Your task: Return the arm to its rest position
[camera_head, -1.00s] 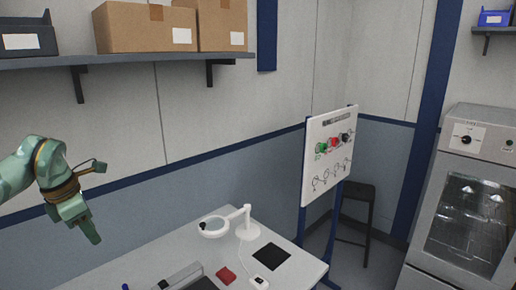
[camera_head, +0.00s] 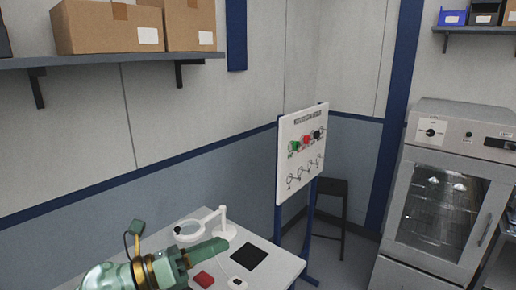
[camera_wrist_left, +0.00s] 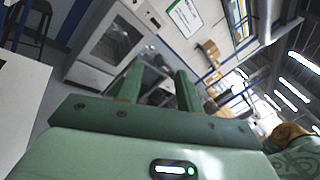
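My left arm enters the head view at the lower left, green with dark and brass-coloured bands. Its gripper (camera_head: 212,248) points right, in front of the white table in the picture. In the left wrist view, the two green fingers of the left gripper (camera_wrist_left: 158,80) stand apart with nothing between them. The gripper is open and empty. My right gripper shows in neither view.
The white table (camera_head: 277,267) carries a ring magnifier lamp (camera_head: 223,224), a red block (camera_head: 204,279) and a black pad (camera_head: 248,257). A white board (camera_head: 301,153) on blue legs stands behind. A steel oven (camera_head: 440,200) is at right. A shelf (camera_head: 110,63) with boxes hangs upper left.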

